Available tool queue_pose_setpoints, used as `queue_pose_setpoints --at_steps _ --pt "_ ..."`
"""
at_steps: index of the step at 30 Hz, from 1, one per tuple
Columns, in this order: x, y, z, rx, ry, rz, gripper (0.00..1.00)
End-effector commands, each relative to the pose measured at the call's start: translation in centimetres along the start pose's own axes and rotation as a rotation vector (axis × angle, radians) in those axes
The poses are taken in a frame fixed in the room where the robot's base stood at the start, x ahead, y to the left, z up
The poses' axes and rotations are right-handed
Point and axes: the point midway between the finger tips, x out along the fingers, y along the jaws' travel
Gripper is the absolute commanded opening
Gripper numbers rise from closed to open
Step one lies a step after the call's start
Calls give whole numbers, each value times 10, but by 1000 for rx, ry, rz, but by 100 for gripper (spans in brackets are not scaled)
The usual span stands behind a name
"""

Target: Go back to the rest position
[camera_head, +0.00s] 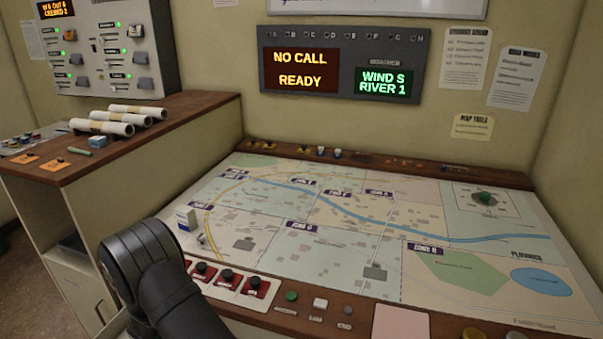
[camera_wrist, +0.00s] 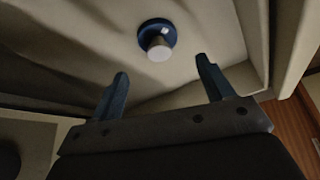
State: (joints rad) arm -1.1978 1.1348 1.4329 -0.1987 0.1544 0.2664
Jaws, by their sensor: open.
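My gripper (camera_wrist: 162,66) shows in the wrist view with its two blue fingers wide apart and nothing between them. Beyond the fingertips, a round blue piece with a pale cylindrical end (camera_wrist: 158,46) stands against a pale surface; I cannot tell what it is. In the head view my dark arm rises at the lower left, in front of the map table (camera_head: 340,268). The gripper itself does not show there.
A small white-and-blue box (camera_head: 187,218) stands at the map's left edge, just behind my arm. Rolled papers (camera_head: 130,116) lie on the wooden counter (camera_head: 190,108) at left. Most of the map surface is clear.

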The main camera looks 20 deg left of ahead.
Motion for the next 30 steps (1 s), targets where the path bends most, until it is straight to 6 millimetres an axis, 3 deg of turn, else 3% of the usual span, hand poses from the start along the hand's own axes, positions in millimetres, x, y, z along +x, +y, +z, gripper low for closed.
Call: queue_pose_setpoints --at_steps 11,30 --pt "-58 0 0 0 1 0 73" --pt "40 0 1 1 -1 0 73"
